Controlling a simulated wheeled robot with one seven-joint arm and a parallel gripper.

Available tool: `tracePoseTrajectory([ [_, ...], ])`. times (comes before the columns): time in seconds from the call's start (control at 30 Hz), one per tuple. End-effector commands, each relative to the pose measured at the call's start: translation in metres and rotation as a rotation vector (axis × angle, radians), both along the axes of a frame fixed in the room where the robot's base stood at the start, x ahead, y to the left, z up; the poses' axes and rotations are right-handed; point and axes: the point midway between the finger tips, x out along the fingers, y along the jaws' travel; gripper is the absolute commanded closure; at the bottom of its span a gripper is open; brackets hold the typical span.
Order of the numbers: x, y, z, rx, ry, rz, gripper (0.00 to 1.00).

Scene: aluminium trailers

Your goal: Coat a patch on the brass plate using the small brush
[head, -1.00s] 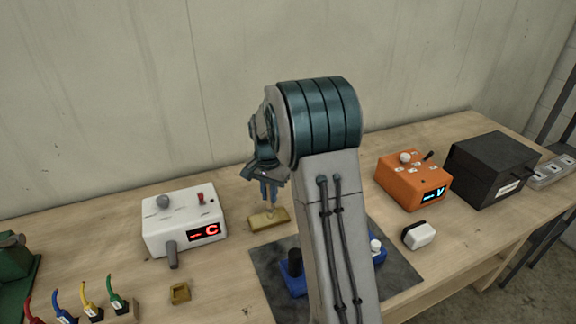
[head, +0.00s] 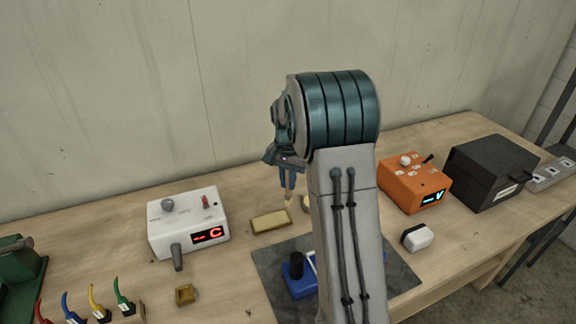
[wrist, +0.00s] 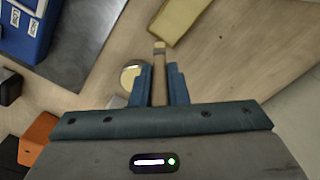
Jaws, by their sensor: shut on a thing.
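The brass plate (head: 271,220) lies flat on the bench, behind the grey mat. It also shows at the top of the wrist view (wrist: 181,18). My gripper (head: 287,183) is shut on the small brush (wrist: 159,75), a slim wooden stick with a pale end, between its blue fingers (wrist: 159,88). In the head view the brush points down, right of and above the plate's right end; I cannot tell whether its tip touches anything. No coated patch can be made out on the plate. A small round pot or dish (wrist: 131,74) is beside the brush, mostly hidden by my arm in the head view.
A white box with a red display (head: 188,222) stands left of the plate. A blue device (head: 299,281) sits on the grey mat (head: 268,273). An orange box (head: 414,182), a black box (head: 492,171) and a white-topped block (head: 417,236) are on the right. Several coloured-handled tools stand front left.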

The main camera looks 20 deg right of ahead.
Motion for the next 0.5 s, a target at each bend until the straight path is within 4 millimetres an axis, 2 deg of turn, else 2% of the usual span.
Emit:
tracePoseTrajectory([
  [0.03, 0.0, 0.0, 0.008, 0.0, -0.001, 0.0, 1.0],
  [0.3, 0.0, 0.0, 0.031, 0.001, -0.001, 0.0, 1.0],
  [0.5, 0.0, 0.0, 0.035, 0.0, 0.0, 0.0, 1.0],
])
